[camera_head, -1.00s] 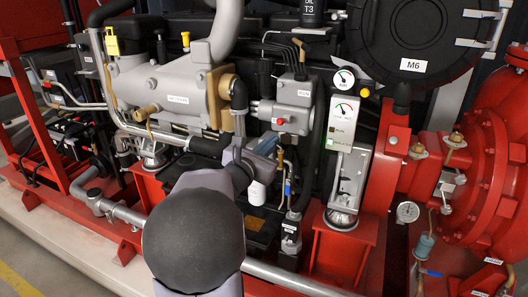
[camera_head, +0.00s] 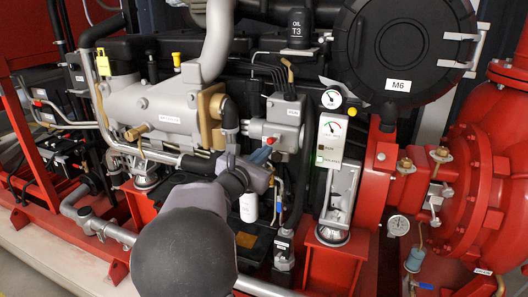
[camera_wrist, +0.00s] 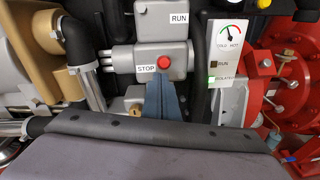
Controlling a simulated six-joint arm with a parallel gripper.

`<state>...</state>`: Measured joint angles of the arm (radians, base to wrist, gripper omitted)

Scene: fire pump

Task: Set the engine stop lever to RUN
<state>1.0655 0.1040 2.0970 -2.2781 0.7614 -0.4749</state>
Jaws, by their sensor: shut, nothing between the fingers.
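The engine stop lever shows as a round red knob (camera_wrist: 164,62) on the front of a grey housing (camera_wrist: 150,30). The knob sits right beside the STOP label, below and left of the RUN label; its shaft cannot be made out. My gripper (camera_wrist: 162,82) is shut and empty, its blue fingers pointing up just below the knob in the wrist view. Whether the tips touch it I cannot tell. In the head view, my gripper (camera_head: 264,153) is low and left of the red knob (camera_head: 271,140), partly hidden by my own arm.
A white gauge panel (camera_wrist: 229,45) with a green-lit ISOLATED mark stands right of the housing. A black hose runs between them. A black elbow pipe (camera_wrist: 78,45) is at left. A brass-tipped handle (camera_head: 289,70) rises above the housing.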

